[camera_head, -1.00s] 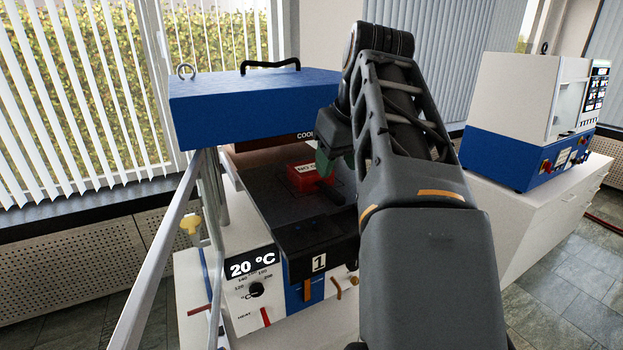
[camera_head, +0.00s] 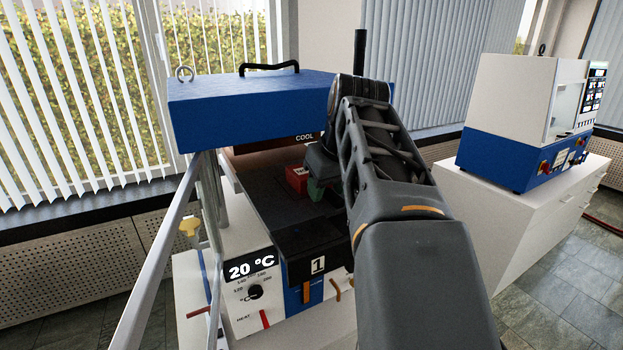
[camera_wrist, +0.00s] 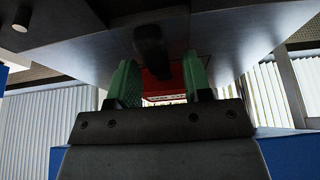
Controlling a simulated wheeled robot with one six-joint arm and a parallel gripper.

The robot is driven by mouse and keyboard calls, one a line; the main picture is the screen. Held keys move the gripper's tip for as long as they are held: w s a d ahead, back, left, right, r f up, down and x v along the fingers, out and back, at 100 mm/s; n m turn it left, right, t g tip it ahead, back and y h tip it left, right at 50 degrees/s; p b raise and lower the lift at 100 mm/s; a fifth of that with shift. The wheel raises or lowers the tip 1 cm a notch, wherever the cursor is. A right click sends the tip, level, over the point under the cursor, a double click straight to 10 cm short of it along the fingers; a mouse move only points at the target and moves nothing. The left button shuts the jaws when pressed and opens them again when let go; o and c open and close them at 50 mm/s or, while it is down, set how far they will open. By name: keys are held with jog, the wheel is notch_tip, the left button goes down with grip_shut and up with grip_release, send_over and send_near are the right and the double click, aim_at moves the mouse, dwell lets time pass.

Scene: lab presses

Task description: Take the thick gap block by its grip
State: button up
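The red gap block (camera_head: 297,178) lies on the dark lower plate of the press, and my gripper partly covers it in the head view. In the wrist view the red block (camera_wrist: 160,88) shows between my fingers, with its black grip (camera_wrist: 150,45) pointing toward the top of the picture. My gripper (camera_wrist: 158,65) has two green fingers standing apart, one on each side of the grip, with a gap visible to each. In the head view only one green finger (camera_head: 315,190) shows, close beside the block. I cannot tell the block's thickness or read its label.
The blue upper part (camera_head: 250,108) of the press overhangs the plate just behind and above my wrist. A dark front ledge (camera_head: 312,238) marked 1 and a panel reading 20 °C (camera_head: 252,268) face me. A second white and blue machine (camera_head: 515,120) stands right.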

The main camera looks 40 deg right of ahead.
grip_shut()
jog(key=shift+r, duration=0.15)
